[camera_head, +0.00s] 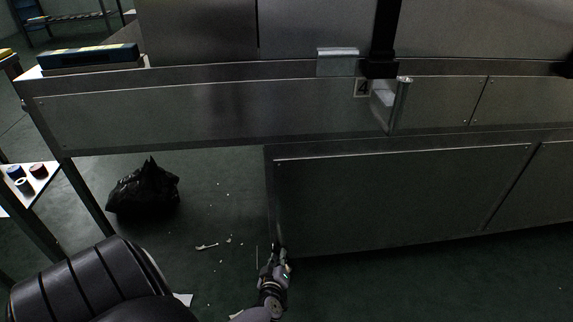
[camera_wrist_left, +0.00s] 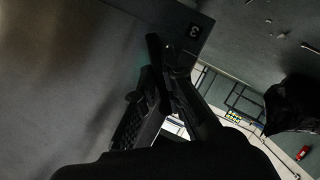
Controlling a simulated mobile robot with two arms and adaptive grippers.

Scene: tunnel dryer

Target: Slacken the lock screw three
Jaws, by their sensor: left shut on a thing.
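My left gripper (camera_head: 279,252) is low at the left end of the dryer's lower panel (camera_head: 400,195) in the head view. In the left wrist view, its dark fingers (camera_wrist_left: 163,50) are closed together at the panel's edge. A plate marked 3 (camera_wrist_left: 194,31) sits on the edge strip just right of the fingertips. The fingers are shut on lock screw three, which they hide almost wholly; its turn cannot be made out. My right gripper is not in view.
A label 4 (camera_head: 362,88) sits beside an open flap (camera_head: 400,100) on the upper panel. A black bag (camera_head: 145,188) and scattered scraps (camera_head: 207,246) lie on the floor at left. A table (camera_head: 40,180) with tape rolls stands far left.

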